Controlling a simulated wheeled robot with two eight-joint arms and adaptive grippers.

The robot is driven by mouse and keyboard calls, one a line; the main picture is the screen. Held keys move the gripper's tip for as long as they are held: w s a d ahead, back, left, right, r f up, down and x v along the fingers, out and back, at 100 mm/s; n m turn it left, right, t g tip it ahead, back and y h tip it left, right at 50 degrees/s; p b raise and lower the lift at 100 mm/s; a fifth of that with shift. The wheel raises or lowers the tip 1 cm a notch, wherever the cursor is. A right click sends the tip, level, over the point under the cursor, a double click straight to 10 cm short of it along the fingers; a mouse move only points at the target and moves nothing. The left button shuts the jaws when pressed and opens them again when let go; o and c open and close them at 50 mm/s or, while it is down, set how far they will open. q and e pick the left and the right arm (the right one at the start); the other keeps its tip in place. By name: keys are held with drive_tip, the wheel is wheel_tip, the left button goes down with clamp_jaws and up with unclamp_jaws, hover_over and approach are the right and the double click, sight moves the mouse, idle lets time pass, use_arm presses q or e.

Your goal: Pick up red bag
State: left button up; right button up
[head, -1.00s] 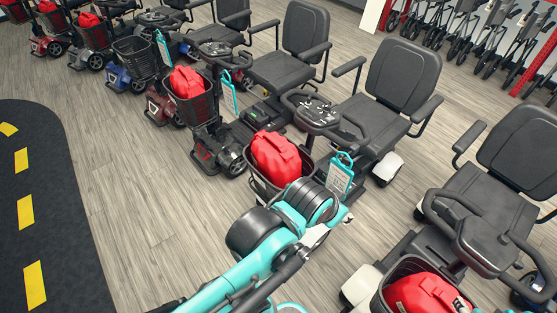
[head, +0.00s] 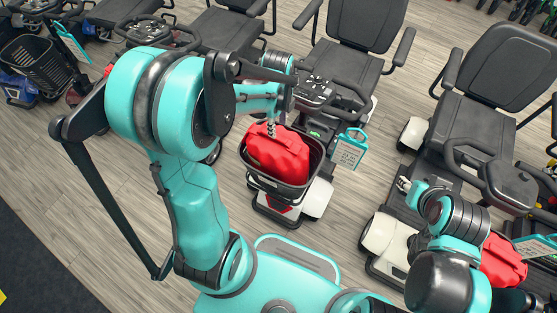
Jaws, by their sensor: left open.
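A red bag (head: 279,155) sits in the black basket (head: 262,180) at the front of a scooter, in the middle of the head view. My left arm reaches in from the left, and my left gripper (head: 271,130) is open, pointing down at the top of this bag. I cannot tell whether its fingers touch the bag. My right gripper (head: 404,185) is at the right, over the neighbouring scooter, away from the middle bag. Its fingers are too small to read. Another red bag (head: 502,262) shows at the lower right, partly hidden by my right arm.
A teal-framed tag (head: 350,149) hangs right of the middle basket. The scooter's dark seat (head: 349,75) and handlebar console (head: 312,90) stand behind it. Another scooter with an empty basket (head: 36,62) is at upper left. Bare wooden floor lies at lower left.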

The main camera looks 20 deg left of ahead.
sight(279, 137)
use_arm(q)
drive_tip(key=shift+d+f, duration=0.1)
drive_tip(key=shift+f, duration=0.6)
drive_tip(key=f+b, duration=0.2)
drive_tip(key=f, duration=0.3)
drive_tip(key=shift+w+f+b, duration=0.15)
drive_tip(key=shift+w+b, duration=0.05)
drive_tip(key=shift+b, duration=0.15)
drive_tip(key=shift+c, duration=0.6)
clamp_jaws()
